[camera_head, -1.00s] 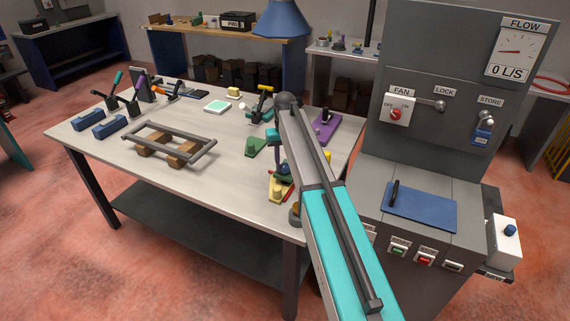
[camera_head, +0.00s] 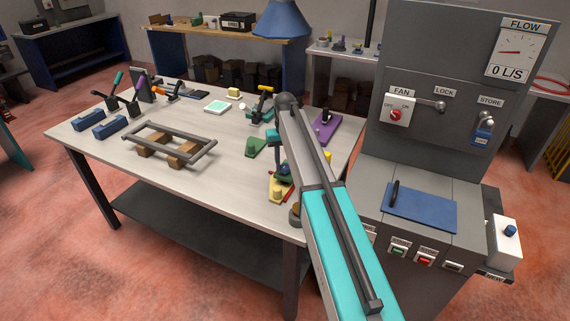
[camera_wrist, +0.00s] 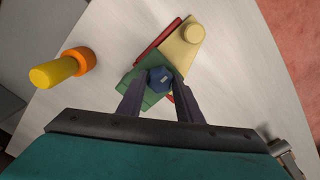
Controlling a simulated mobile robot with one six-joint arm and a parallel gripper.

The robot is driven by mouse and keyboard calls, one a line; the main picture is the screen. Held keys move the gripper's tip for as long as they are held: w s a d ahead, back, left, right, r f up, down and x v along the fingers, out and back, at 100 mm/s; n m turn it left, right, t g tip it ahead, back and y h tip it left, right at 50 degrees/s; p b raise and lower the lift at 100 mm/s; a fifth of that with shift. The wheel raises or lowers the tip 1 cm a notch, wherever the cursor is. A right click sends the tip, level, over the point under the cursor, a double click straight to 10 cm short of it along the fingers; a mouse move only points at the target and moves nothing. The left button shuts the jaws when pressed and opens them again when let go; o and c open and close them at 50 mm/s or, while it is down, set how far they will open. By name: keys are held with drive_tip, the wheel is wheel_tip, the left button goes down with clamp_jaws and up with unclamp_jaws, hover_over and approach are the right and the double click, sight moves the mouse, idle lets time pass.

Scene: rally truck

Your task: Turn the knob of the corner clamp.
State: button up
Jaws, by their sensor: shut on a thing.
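The corner clamp shows in the wrist view as a green body (camera_wrist: 155,98) with a dark blue faceted knob (camera_wrist: 161,75) on top. My gripper (camera_wrist: 160,82) is shut on the blue knob, one purple-grey finger on each side of it. A yellow piece (camera_wrist: 184,42) and a red bar (camera_wrist: 157,42) lie beside the green body. In the head view my arm partly hides this spot at the bench's right front edge, where the yellow piece (camera_head: 276,189) shows.
An orange and yellow cylinder (camera_wrist: 62,68) lies left of the clamp. On the bench (camera_head: 225,175) are a grey frame on wooden blocks (camera_head: 170,147), a green block (camera_head: 256,147) and a purple piece (camera_head: 326,126). A grey machine cabinet (camera_head: 450,60) stands at right.

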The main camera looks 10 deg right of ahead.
drive_tip(key=shift+w+d, duration=0.1)
drive_tip(key=o, duration=1)
wheel_tip(320, 180, up, 14)
drive_tip(key=p, duration=0.6)
drive_tip(key=shift+p, duration=0.4)
